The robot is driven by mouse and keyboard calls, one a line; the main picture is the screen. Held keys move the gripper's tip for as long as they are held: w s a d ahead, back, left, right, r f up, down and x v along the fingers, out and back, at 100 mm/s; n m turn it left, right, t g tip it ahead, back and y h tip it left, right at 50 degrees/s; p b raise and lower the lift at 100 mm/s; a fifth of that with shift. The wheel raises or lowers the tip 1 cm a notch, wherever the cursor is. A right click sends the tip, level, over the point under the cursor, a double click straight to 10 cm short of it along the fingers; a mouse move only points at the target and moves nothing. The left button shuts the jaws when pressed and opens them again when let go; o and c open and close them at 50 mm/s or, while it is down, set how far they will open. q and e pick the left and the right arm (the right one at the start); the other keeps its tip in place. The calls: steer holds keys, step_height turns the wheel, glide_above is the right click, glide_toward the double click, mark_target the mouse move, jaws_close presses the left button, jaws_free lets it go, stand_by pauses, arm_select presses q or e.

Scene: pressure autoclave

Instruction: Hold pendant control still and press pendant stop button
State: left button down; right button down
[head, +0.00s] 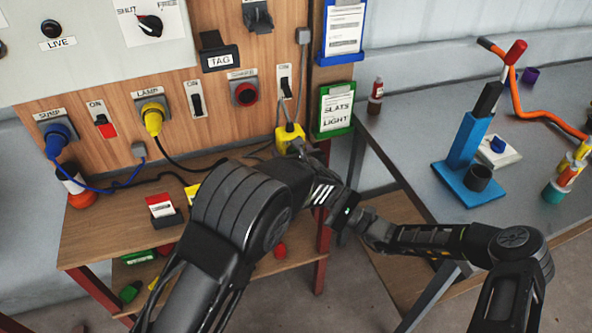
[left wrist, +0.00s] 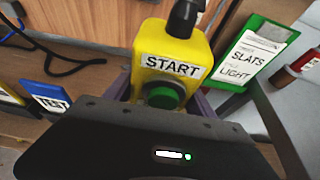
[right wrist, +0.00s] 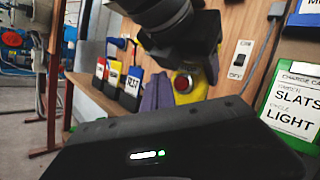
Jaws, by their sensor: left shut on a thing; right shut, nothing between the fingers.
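The yellow pendant (head: 288,136) hangs in front of the wooden panel, partly hidden by my left arm in the head view. The left wrist view shows its START label (left wrist: 173,66) and green button (left wrist: 165,95). My left gripper (left wrist: 166,90) is shut around the pendant, one finger on each side. In the right wrist view the red stop button (right wrist: 183,82) faces my right gripper (right wrist: 157,92), whose fingers are shut and empty. The fingertips appear just left of the button. Whether they touch it cannot be told. My left arm covers the pendant's upper part there.
A green-framed SLATS LIGHT card (head: 336,110) is beside the pendant. A wooden shelf (head: 95,240) with small cards is below. A grey bench (head: 410,140) with a blue stand (head: 466,150) is at right.

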steer(key=shift+w+a, duration=0.2)
steer(key=shift+w, duration=0.4)
steer(key=shift+w+a, duration=0.2)
steer(key=shift+w, duration=0.4)
steer(key=shift+w, duration=0.15)
stand_by(1.1)
steer(key=shift+w+a, duration=0.15)
steer(key=shift+w, duration=0.1)
steer(key=shift+w+a, duration=0.1)
steer(key=shift+w, duration=0.35)
stand_by(0.7)
stand_by(0.3)
steer(key=shift+s+d, duration=0.25)
steer(key=shift+s, duration=0.6)
steer(key=shift+s+d, duration=0.25)
steer(key=shift+s, duration=0.55)
steer(key=shift+s+d, duration=0.3)
steer(key=shift+s, duration=0.5)
steer(key=shift+s+d, duration=0.25)
steer(key=shift+s, duration=0.55)
